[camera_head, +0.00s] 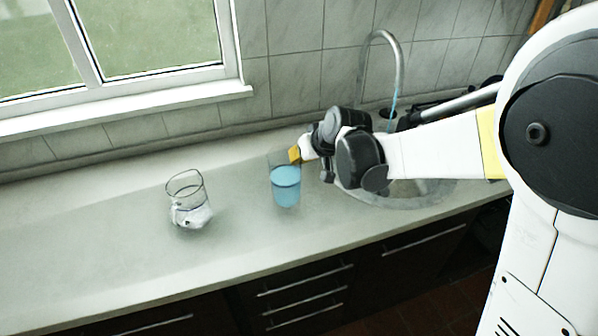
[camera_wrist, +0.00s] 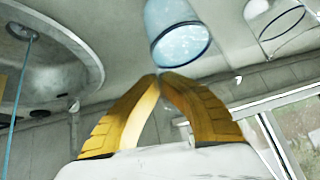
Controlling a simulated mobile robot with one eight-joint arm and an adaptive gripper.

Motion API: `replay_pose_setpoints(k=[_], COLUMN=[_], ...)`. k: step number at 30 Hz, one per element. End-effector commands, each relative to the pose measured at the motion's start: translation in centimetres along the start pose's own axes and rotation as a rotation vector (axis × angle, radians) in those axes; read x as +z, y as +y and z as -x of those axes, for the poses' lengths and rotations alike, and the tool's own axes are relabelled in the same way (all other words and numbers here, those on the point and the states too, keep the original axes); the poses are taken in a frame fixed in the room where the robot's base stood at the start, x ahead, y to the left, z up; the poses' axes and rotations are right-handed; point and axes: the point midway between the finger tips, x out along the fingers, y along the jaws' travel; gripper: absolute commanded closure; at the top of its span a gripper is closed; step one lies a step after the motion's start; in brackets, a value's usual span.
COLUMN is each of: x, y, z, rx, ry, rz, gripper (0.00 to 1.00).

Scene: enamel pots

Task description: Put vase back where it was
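Two glass vessels stand upright on the counter; which one is the vase I cannot tell for sure. One is a clear glass (camera_head: 285,188) with blue in its lower part; it also shows in the wrist view (camera_wrist: 178,38). The other is a clear vessel with a slanted rim (camera_head: 188,204), to the left, also in the wrist view (camera_wrist: 275,18). My gripper (camera_head: 295,155) has yellow fingers, at the upper right rim of the blue glass. In the wrist view its fingertips (camera_wrist: 159,76) meet just beside that rim, with nothing visible between them. Whether they touch the glass is unclear.
A round sink (camera_head: 405,195) lies to the right under my arm, with a curved tap (camera_head: 400,65) and a thin blue stream below its spout. The tiled wall (camera_head: 295,85) and window sill (camera_head: 130,108) bound the back. The counter's left part (camera_head: 80,240) is clear.

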Motion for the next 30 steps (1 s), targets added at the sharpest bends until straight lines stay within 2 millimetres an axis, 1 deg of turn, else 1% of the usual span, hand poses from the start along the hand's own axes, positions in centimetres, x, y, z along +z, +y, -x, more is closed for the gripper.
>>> replay_pose_setpoints(k=[6, 8, 19, 21, 22, 30], x=[2.0, 2.4, 2.6, 2.6, 2.6, 2.5], y=[0.4, 0.5, 0.5, 0.5, 0.5, 0.5], z=[-2.4, -2.8, -3.0, -2.9, -2.9, -2.9], rx=[0.000, 0.000, -0.001, 0.000, 0.000, 0.000], ry=[0.001, 0.001, 0.001, -0.001, -0.001, -0.001], rz=[-0.001, -0.001, -0.001, 0.000, 0.000, 0.000], gripper=[1.00, 1.00, 1.00, 0.76, 0.73, 0.73])
